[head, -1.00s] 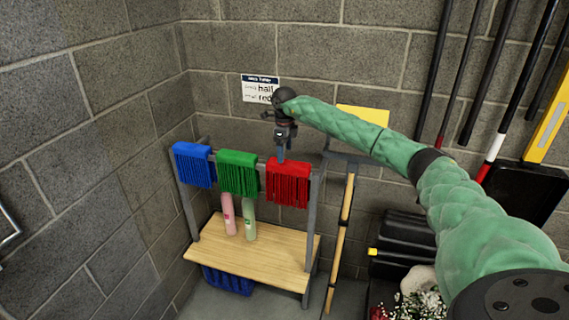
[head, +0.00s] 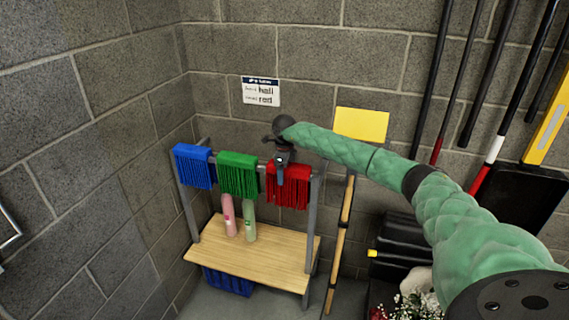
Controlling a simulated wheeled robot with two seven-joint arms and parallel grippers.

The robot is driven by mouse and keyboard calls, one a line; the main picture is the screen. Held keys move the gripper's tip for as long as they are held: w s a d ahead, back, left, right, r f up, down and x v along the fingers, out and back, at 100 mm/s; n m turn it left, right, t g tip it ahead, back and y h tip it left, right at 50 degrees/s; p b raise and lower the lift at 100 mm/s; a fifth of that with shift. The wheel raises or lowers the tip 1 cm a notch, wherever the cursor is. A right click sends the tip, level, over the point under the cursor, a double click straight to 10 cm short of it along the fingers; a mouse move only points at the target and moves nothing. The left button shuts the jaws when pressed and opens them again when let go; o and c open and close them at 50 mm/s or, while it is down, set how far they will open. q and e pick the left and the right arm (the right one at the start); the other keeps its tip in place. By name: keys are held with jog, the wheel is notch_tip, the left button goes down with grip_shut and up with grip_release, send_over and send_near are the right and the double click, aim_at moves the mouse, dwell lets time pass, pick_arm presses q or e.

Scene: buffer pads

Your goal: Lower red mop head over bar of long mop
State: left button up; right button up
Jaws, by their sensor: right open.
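The red mop head (head: 296,188) hangs over the rail of the rack at its right end, beside the green mop head (head: 238,174) and the blue mop head (head: 194,166). My right gripper (head: 280,177) reaches in from the right and points down at the top of the red mop head, overlapping its left part. Its jaws are open; whether they touch the fabric I cannot tell. A long light wooden pole (head: 341,240) leans to the right of the rack; its upper end is partly behind my arm. My left gripper is not in view.
Dark poles and black bins stand at right.

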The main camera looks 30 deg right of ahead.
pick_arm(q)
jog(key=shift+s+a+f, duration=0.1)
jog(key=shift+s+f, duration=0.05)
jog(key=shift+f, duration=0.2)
pick_arm(e)
jog(key=shift+f, duration=0.4)
jog(key=c, duration=1.2)
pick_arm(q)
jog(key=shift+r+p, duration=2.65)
pick_arm(e)
jog(key=shift+r, duration=9.5)
